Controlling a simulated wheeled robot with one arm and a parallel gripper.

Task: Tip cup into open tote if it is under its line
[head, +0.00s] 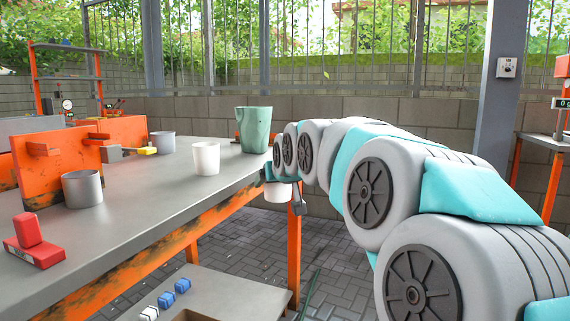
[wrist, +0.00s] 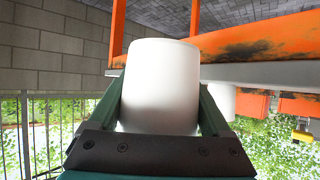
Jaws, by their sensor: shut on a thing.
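My gripper (wrist: 160,88) is shut on a white cup (wrist: 160,70), with one dark green finger on each side of it. In the head view the held cup (head: 279,193) hangs at the right end of the grey table (head: 150,195), just off its edge and partly hidden by my gripper (head: 284,179). No line shows on the cup's visible side, and its contents are hidden. A second white cup (head: 206,159) stands upright on the table. I cannot clearly make out an open tote; a low grey surface with a brown opening (head: 194,316) is cut off at the bottom.
A large green jug (head: 254,130) stands near the table's far right corner. Grey cups (head: 82,188) and (head: 163,143), an orange stand (head: 60,160) and red blocks (head: 34,243) are further left. Small blue blocks (head: 182,286) lie on the low surface. Paved floor is open beyond the table.

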